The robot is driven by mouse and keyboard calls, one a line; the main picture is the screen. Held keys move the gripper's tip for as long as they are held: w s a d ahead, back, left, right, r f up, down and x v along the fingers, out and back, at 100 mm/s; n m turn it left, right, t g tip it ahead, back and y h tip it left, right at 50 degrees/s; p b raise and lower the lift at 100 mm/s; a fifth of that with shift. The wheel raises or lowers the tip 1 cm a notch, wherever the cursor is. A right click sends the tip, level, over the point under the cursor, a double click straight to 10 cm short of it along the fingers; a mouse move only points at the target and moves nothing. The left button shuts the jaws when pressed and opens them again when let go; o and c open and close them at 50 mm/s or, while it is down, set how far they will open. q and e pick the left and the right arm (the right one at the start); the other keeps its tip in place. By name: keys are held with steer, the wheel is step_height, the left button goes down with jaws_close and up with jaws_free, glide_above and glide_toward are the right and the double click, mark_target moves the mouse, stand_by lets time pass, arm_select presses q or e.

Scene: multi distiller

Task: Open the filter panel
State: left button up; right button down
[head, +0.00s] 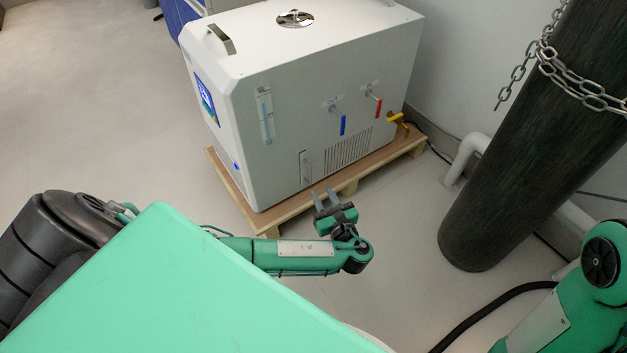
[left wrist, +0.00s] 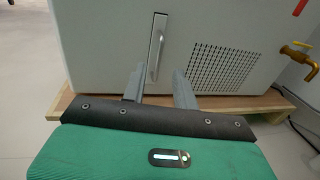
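The white distiller box (head: 290,110) stands on a wooden pallet. The filter panel (head: 306,167) is a narrow upright piece with a handle low on its side face, left of the vent grille, and looks shut. In the left wrist view the panel's grey handle (left wrist: 155,54) shows just beyond my fingers. My left gripper (head: 326,193) is open and empty, in front of and a little below the panel. In the left wrist view the left gripper (left wrist: 157,85) has its two fingers apart, with the handle above and between them, and no contact is visible. My right gripper is out of view.
The vent grille (head: 348,149), blue valve lever (head: 342,125), red lever (head: 379,108) and yellow tap (head: 397,117) are right of the panel. The pallet (head: 268,217) juts out below the box. A dark gas cylinder (head: 520,140) stands at right. Floor between is clear.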

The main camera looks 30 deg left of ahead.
arm_select(q)
steer(key=b+x, duration=0.3)
steer(key=x, duration=0.5)
jaws_close()
